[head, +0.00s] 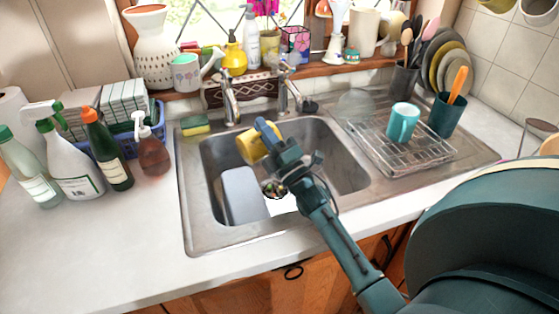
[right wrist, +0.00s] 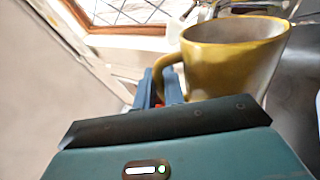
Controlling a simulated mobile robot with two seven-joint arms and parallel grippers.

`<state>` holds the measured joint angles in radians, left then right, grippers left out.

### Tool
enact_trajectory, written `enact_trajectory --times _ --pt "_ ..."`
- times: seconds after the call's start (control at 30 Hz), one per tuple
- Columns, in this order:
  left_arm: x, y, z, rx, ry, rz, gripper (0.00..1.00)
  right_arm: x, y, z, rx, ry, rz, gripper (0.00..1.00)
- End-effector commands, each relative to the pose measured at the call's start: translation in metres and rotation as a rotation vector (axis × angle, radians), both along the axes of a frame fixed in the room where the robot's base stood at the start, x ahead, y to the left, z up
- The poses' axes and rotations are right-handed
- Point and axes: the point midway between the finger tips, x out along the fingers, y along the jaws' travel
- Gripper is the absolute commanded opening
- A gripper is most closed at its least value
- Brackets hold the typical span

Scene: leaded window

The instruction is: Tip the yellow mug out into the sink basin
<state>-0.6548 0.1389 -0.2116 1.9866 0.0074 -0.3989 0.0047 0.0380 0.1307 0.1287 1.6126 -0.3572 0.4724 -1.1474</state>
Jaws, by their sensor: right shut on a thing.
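The yellow mug (head: 249,147) is held in the air over the left-back part of the steel sink basin (head: 338,165). My right gripper (head: 266,130) is shut on it, at the handle side. In the right wrist view the mug (right wrist: 235,60) stands beside the blue fingers (right wrist: 155,88), its rim toward the top of the picture and its handle at the fingers. A little of its inner wall shows; I cannot tell what it holds. In the head view my right arm hides part of the basin. My left gripper is not in view.
A grey-blue board (head: 244,195) lies in the basin's left part. Two taps (head: 230,105) stand behind the basin. A sponge (head: 195,125) lies at the back-left rim. A rack with a teal mug (head: 403,123) is right; spray bottles (head: 72,165) are left. The front-left counter is clear.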

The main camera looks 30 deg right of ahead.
Motion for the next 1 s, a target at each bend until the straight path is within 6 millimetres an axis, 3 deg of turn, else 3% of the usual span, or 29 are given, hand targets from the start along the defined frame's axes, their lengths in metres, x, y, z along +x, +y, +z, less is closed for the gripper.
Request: enact_trajectory --times 1.0 --pt "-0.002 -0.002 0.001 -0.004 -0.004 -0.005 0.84 0.0 -0.011 -0.001 0.124 0.002 0.001 0.0"
